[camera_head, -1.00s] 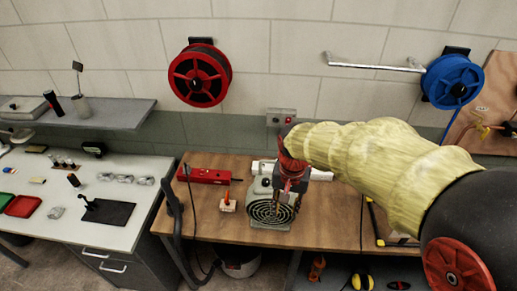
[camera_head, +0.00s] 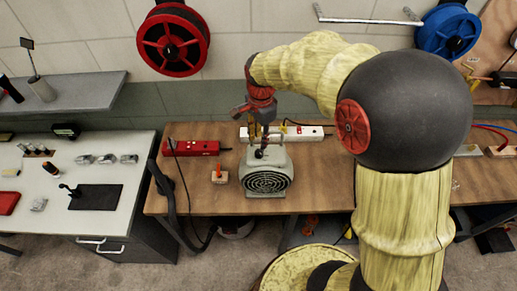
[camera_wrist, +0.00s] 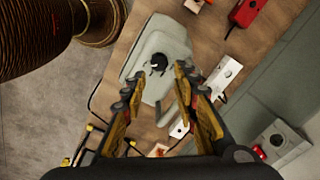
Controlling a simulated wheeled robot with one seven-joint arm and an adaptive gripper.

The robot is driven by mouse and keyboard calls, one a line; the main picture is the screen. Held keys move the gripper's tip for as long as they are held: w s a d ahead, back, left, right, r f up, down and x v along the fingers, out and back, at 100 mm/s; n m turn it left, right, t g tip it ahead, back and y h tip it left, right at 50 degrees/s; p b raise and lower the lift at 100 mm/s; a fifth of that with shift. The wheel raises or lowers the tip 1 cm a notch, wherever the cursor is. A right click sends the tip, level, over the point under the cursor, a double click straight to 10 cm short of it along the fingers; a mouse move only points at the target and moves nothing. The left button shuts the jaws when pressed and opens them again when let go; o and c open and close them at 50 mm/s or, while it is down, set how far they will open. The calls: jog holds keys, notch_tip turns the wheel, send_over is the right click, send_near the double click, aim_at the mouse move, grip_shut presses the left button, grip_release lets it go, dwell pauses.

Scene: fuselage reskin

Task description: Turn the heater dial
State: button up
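The heater (camera_head: 265,178) is a grey-green box with a round dark grille on its front, standing on the wooden bench. Its dial (camera_wrist: 157,63) is a small black knob on the pale top face, seen in the wrist view just beyond my fingertips. My gripper (camera_head: 260,138) points down over the heater's top. In the wrist view my gripper (camera_wrist: 168,72) has its two fingers apart with nothing between them, and the dial lies near the gap between the tips. I cannot tell whether a finger touches it.
A red box (camera_head: 190,147) and a small orange-handled item (camera_head: 219,175) lie left of the heater. A white power strip (camera_head: 290,133) lies behind it. A wall socket box (camera_wrist: 278,143) shows in the wrist view. The bench right of the heater (camera_head: 320,180) is clear.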

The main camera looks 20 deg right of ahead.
aim_at(259, 152)
jog(key=shift+f, duration=3.6)
jog(key=shift+c, duration=0.4)
grip_shut()
